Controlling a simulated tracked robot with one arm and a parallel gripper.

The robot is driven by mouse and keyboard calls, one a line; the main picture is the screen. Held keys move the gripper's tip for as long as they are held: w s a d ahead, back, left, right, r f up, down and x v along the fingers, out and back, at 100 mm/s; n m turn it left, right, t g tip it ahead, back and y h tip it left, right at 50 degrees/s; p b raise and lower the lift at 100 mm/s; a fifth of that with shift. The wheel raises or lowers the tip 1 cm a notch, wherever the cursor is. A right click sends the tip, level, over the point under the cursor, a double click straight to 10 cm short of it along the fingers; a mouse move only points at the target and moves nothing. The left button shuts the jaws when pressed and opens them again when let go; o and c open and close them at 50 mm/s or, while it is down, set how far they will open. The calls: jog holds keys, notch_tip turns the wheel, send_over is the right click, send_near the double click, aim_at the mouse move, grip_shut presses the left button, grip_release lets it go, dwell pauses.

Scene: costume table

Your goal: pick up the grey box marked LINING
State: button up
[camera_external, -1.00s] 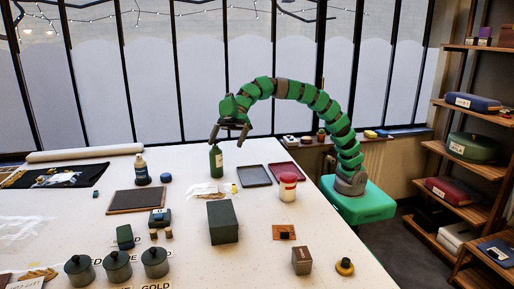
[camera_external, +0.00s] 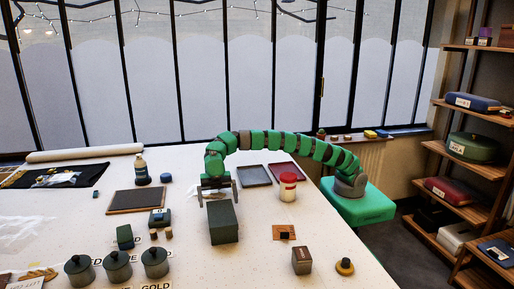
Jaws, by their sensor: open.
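A tall dark grey-green box (camera_external: 223,224) stands upright near the middle of the white table. I cannot read any LINING mark on it from here. A smaller grey-brown box (camera_external: 302,261) with small unreadable marking on its front stands nearer the camera to the right. My gripper (camera_external: 218,198) is open and empty, pointing down at the far top edge of the dark box, with one finger to each side in the picture. I cannot tell whether the fingers touch it or are behind it.
A white jar with red lid (camera_external: 288,187) and two shallow trays (camera_external: 254,176) stand right of my gripper. A dark board (camera_external: 136,201), a small dark case (camera_external: 160,217) and several lidded pots (camera_external: 117,266) are left.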

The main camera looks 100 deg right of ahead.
aim_at(220, 206)
jog(key=shift+x, duration=2.45)
jog(key=c, duration=1)
jog(key=shift+c, duration=0.2)
jog(key=shift+r, duration=0.15)
